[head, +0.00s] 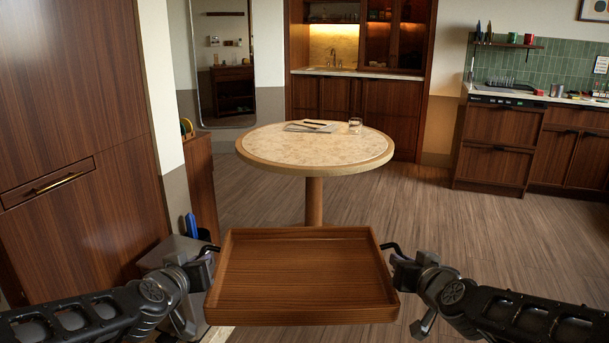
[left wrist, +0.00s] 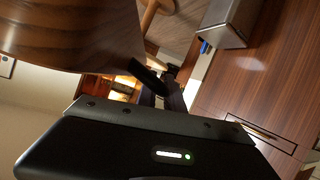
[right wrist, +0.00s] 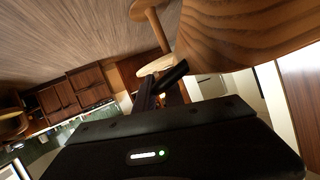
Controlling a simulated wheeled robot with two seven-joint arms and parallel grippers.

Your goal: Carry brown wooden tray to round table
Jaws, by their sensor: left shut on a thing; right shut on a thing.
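The brown wooden tray (head: 300,275) is held level and empty in front of me in the head view. My left gripper (head: 213,252) is shut on its left side and my right gripper (head: 391,252) is shut on its right side. The tray also shows close up in the left wrist view (left wrist: 75,35) and the right wrist view (right wrist: 245,30). The round table (head: 270,158) stands ahead, beyond the tray's far edge, with a pale top and a wooden rim on one central leg. The tray and table are apart.
A tall wooden cabinet (head: 70,130) and a grey box (head: 178,252) are close on the left. Open floor (head: 480,235) lies to the right.

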